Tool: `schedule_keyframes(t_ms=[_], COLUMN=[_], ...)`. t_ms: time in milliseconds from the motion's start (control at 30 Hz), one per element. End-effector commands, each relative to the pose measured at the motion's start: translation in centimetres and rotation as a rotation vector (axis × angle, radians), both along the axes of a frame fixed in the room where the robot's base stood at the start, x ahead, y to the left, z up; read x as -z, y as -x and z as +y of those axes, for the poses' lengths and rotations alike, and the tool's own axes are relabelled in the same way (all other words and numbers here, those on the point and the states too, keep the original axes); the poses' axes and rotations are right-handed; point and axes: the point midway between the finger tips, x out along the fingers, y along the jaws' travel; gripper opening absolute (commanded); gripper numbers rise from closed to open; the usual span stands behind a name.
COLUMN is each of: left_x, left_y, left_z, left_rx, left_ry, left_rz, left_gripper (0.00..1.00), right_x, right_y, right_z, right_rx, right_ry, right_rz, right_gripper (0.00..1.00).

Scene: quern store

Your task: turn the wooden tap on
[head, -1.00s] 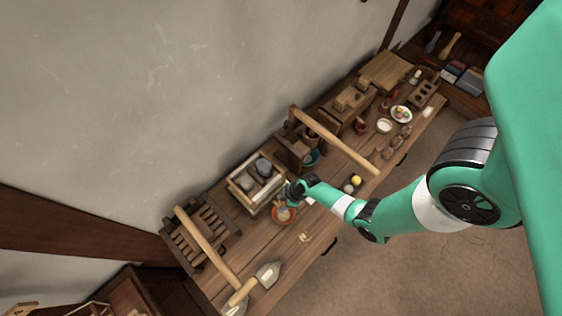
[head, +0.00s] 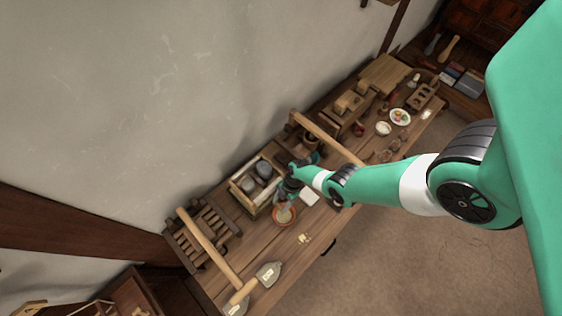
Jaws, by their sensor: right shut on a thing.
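My right gripper (head: 284,194) is at the middle of the bench, over the back edge of a small orange-brown bowl (head: 285,217). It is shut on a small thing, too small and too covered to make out. A dark wooden box-like stand (head: 301,142) is behind my right wrist, with a blue-green vessel (head: 315,156) at its right side. My arm covers part of both. I cannot pick out the wooden tap; it may be hidden or too small. My left gripper is not in view.
An open crate with dark stones (head: 243,195) stands left of the gripper. A slatted wooden rack (head: 190,240) and a long-handled tool (head: 212,249) lie farther left. A white card (head: 309,197) lies to the right.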

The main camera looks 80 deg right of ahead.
Motion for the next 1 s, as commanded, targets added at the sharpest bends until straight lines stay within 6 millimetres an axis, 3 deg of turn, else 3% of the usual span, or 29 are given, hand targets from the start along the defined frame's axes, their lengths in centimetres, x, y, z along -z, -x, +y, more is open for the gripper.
schedule_keyframes(t_ms=[567, 600, 733, 1000], left_x=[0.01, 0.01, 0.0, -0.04], left_y=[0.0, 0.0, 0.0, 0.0], left_z=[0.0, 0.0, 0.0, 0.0], left_rx=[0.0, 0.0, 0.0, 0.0], left_ry=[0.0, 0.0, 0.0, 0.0], left_rz=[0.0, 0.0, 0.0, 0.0], left_gripper=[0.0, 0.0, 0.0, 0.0], right_x=[0.04, 0.03, 0.01, -0.05], right_y=[0.02, 0.02, 0.01, 0.0], right_z=[-0.07, -0.06, -0.05, -0.04], right_rx=[-0.039, -0.039, -0.038, -0.036], right_ry=[0.005, 0.005, 0.004, 0.003], right_rz=[0.0, 0.0, -0.001, -0.001], right_gripper=[0.02, 0.63, 0.86, 0.88])
